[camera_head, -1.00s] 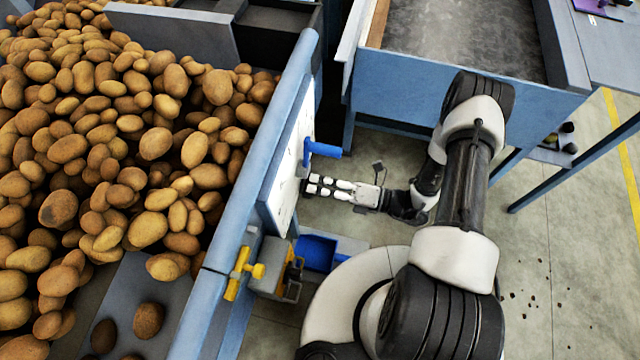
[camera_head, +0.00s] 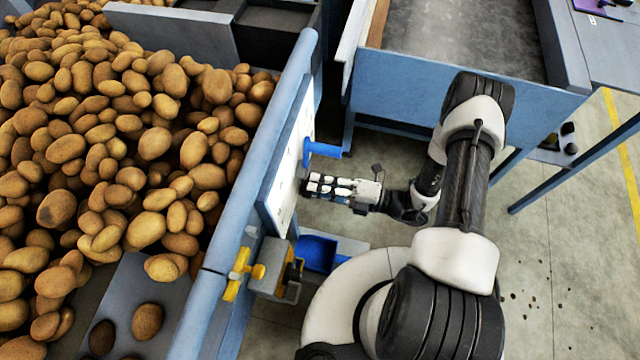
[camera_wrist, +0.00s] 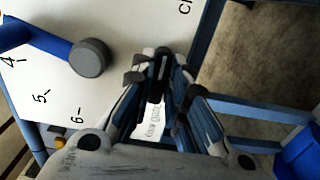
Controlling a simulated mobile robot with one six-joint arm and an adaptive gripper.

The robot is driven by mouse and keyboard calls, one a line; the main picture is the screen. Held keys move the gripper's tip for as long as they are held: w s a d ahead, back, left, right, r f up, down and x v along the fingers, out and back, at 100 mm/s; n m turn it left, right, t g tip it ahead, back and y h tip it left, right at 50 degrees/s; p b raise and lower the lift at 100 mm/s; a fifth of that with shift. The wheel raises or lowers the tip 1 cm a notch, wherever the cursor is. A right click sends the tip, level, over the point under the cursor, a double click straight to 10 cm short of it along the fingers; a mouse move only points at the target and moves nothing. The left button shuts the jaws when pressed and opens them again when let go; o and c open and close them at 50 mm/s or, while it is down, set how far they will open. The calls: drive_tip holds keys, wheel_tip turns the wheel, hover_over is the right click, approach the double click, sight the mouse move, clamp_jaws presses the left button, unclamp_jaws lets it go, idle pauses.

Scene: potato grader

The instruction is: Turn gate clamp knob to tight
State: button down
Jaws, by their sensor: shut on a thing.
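The gate clamp knob (camera_wrist: 159,75) is a small dark piece with a pale line, low on the white panel and held between my fingertips in the wrist view. My gripper (camera_wrist: 158,88) is shut on it, with the fingers on either side covering part of it. In the head view my gripper (camera_head: 312,185) reaches left to the white panel (camera_head: 288,165), and its fingers hide the knob. Part of a printed label shows at the top of the wrist view, cut off by the frame.
A blue lever (camera_head: 322,149) stands out of the panel just above my gripper; its grey end (camera_wrist: 89,57) is left of my fingers in the wrist view. Below are a yellow-handled valve (camera_head: 243,270) and a blue bin (camera_head: 318,253). Potatoes (camera_head: 130,150) fill the left.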

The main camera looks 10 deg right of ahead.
drive_tip(key=c, duration=1.6)
unclamp_jaws()
drive_tip(key=shift+d, duration=0.1)
drive_tip(key=v, duration=1.1)
drive_tip(key=shift+s+d, duration=0.15)
drive_tip(key=shift+d, duration=0.25)
